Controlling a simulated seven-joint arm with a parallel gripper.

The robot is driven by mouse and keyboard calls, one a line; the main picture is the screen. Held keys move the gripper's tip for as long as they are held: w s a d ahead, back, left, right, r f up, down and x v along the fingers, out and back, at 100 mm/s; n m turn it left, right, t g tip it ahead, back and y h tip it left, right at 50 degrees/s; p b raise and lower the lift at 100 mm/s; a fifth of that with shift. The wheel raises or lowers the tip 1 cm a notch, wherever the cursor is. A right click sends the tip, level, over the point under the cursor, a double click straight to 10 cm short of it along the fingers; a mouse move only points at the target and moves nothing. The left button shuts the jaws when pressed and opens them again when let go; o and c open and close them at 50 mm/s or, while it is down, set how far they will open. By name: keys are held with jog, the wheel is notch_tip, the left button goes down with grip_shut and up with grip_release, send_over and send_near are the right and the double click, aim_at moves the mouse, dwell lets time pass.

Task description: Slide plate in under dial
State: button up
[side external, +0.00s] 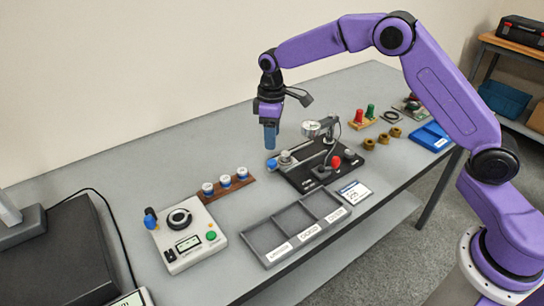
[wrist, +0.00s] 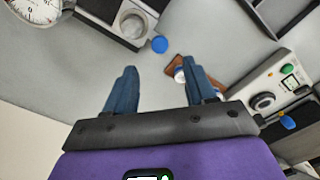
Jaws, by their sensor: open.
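The dial gauge (side external: 312,128) hangs on a dark arm over a black fixture base (side external: 305,182); its white face (wrist: 35,10) is at the wrist view's upper left. A small grey plate with a round metal part (side external: 285,158) sits at the base's left end, left of the dial; the round part (wrist: 133,24) also shows in the wrist view. A blue knob (side external: 271,163) is at the plate's outer end, and it shows in the wrist view (wrist: 159,44). My gripper (side external: 270,146) is open and empty above and behind the knob; its blue fingers (wrist: 163,80) are spread apart.
A rack of white-and-blue pieces (side external: 228,186), a control box (side external: 184,231) and a grey divided tray (side external: 295,228) stand nearby. The fixture has a red knob (side external: 335,162). Brass rings (side external: 381,138) and a blue tray (side external: 431,136) lie right. The table behind the fixture is clear.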

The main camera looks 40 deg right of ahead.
aim_at(272, 162)
notch_tip(272, 162, down, 8)
jog(key=shift+f, duration=0.1)
dwell(0.4)
